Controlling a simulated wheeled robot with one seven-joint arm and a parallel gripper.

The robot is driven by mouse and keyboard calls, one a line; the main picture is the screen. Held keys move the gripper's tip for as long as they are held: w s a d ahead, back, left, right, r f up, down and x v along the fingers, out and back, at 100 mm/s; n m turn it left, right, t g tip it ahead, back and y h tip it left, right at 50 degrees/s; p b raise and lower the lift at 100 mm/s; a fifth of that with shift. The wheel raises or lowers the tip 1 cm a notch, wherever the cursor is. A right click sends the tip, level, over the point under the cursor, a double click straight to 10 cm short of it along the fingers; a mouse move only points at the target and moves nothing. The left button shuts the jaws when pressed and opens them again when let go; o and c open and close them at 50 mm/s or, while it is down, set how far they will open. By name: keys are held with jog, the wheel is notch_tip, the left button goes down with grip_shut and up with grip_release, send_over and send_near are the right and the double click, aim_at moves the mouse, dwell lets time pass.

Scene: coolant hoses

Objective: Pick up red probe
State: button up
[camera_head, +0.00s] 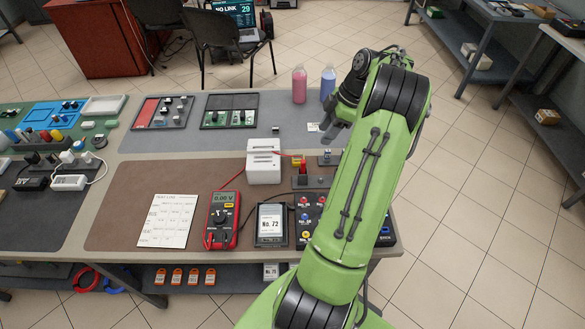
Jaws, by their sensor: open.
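The red multimeter (221,221) lies on the brown mat and reads 0.00 V. A thin red lead runs up from it towards the white boxes. Red and yellow parts (298,162) show just right of these boxes, by a small dark stand; the red probe seems to be among them, but it is too small to tell apart. My gripper (331,134) is above the table to the upper right of these parts, apart from them. It is open, and its fingers are small and partly hidden by my wrist.
White stacked boxes (264,161) stand left of the red parts. A device labelled No. 72 (271,224) and a paper sheet (166,220) lie in front. Pink (299,86) and blue (328,84) bottles stand behind my gripper. My arm hides the table's right part.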

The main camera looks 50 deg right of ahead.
aim_at(305, 164)
jog(key=b+x, duration=0.2)
jog(key=x, duration=1.3)
jog(key=shift+f, duration=0.15)
jog(key=shift+s, duration=0.1)
grip_shut()
